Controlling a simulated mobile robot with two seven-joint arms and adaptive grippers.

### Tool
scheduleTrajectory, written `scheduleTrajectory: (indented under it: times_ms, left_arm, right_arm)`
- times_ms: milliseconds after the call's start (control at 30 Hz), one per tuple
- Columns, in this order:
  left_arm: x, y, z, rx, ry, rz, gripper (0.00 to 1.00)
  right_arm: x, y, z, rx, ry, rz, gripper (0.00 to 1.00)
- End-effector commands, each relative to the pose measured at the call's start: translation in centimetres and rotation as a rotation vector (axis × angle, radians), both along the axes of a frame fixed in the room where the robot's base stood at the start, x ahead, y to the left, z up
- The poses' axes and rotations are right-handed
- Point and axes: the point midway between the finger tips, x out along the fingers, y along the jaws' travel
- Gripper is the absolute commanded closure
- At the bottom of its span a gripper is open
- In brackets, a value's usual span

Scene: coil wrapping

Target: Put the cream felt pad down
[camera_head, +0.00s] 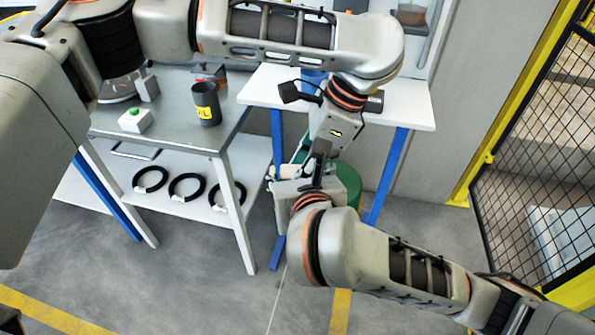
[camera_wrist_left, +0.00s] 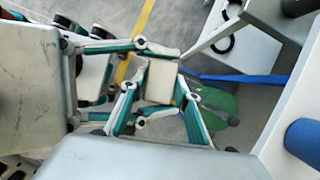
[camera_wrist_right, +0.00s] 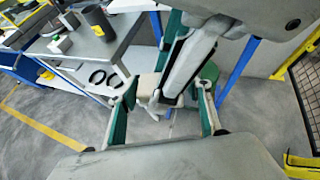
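The cream felt pad (camera_wrist_left: 160,82) is a small pale block between my two grippers. In the head view the right gripper (camera_head: 305,170) partly hides the meeting point.
A grey workbench (camera_head: 165,95) carries a dark cup (camera_head: 206,103) and a green-button box (camera_head: 135,121). Several black rings lie on its lower shelf (camera_head: 105,180). A white table (camera_head: 408,112) stands right of it. A green drum (camera_head: 349,186) is behind the grippers. A mesh fence (camera_head: 540,140) stands right.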

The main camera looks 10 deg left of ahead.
Motion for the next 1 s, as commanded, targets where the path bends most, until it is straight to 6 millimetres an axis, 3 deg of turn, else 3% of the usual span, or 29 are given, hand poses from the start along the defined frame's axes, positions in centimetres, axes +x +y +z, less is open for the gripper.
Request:
scheduleTrajectory:
  times_ms: [33, 67, 100, 467, 1000]
  left_arm:
    - [0.0, 0.3, -0.1, 0.006, 0.003, -0.003, 0.59]
    - [0.0, 0.3, -0.1, 0.006, 0.003, -0.003, 0.51]
    - [0.0, 0.2, -0.1, 0.006, 0.002, -0.002, 0.49]
    - [0.1, 0.0, 0.3, 0.004, 0.000, -0.002, 0.49]
    - [0.7, -2.7, 6.6, 0.002, -0.001, -0.002, 0.49]
  right_arm:
    - [0.4, -0.4, -0.1, -0.004, -0.002, -0.010, 0.75]
    - [0.4, -0.4, -0.1, -0.005, -0.003, -0.011, 0.75]
    - [0.3, -0.4, -0.1, -0.005, -0.002, -0.010, 0.75]
    - [0.2, -0.3, -0.1, -0.003, -0.002, -0.007, 0.75]
    - [0.2, -0.2, -0.1, -0.003, -0.002, -0.006, 0.76]
